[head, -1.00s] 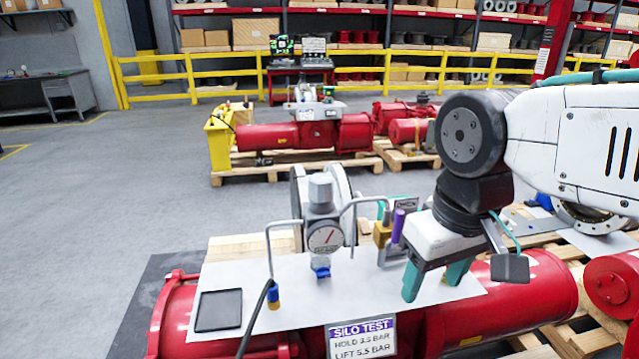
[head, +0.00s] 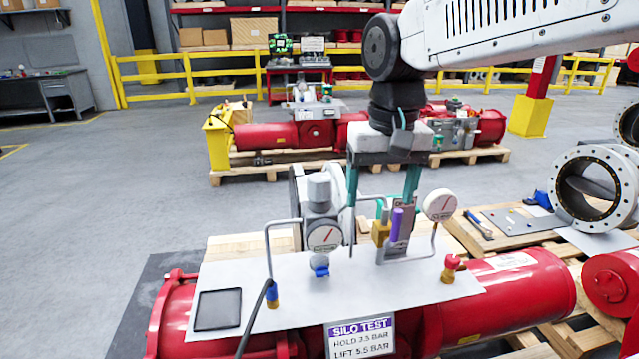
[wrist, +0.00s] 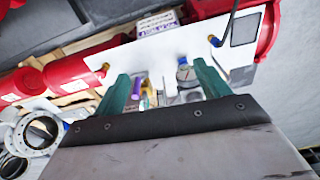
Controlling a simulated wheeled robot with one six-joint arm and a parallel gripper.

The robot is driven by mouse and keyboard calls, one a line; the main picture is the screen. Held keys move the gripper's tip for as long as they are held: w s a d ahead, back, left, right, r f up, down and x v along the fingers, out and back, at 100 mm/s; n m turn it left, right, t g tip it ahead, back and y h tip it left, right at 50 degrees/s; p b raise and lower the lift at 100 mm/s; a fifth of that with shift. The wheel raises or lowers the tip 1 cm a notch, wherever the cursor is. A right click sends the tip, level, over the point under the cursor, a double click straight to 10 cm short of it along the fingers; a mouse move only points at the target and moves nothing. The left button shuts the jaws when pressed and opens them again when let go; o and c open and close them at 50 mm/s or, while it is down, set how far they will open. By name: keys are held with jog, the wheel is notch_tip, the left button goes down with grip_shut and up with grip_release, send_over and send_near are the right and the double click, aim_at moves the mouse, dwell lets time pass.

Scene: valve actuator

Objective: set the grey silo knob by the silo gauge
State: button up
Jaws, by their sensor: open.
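The grey knob (head: 319,187) is an upright cylinder on top of a grey regulator at the left of the white panel (head: 385,285). A round gauge (head: 325,237) with a red needle sits on the regulator's front. A second round gauge (head: 440,205) stands on a pipe at the right; which one is the silo gauge is not readable. My gripper (head: 380,222) points down with its teal fingers spread and empty, right of the knob. In the wrist view, my gripper (wrist: 161,72) is apart from the regulator gauge (wrist: 187,75), which shows beside the right-hand finger; the knob is not clear there.
A silo test sign (head: 361,337) hangs at the panel front, reading hold and lift pressures. A purple-and-brass fitting (head: 396,226) stands beneath the gripper. Bent pipes (head: 268,255) rise beside the regulator. A red tap (head: 452,263) stands at the right. Open floor lies left.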

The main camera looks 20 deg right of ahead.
jog(key=w+m, duration=0.2)
jog(key=w, duration=1.1)
jog(key=m, duration=0.2)
send_over(319, 177)
jog(key=shift+s+d+f+g, duration=0.1)
jog(key=shift+s+f+g, duration=0.1)
jog(key=shift+f, duration=0.4)
jog(key=shift+s+f+g, duration=0.1)
jog(key=shift+f+g, duration=0.1)
jog(key=shift+f, duration=0.35)
jog(key=shift+w+f, duration=0.15)
jog(key=shift+w, duration=0.15)
notch_tip(319, 177, down, 8)
jog(key=shift+r, duration=0.2)
jog(key=c, duration=1)
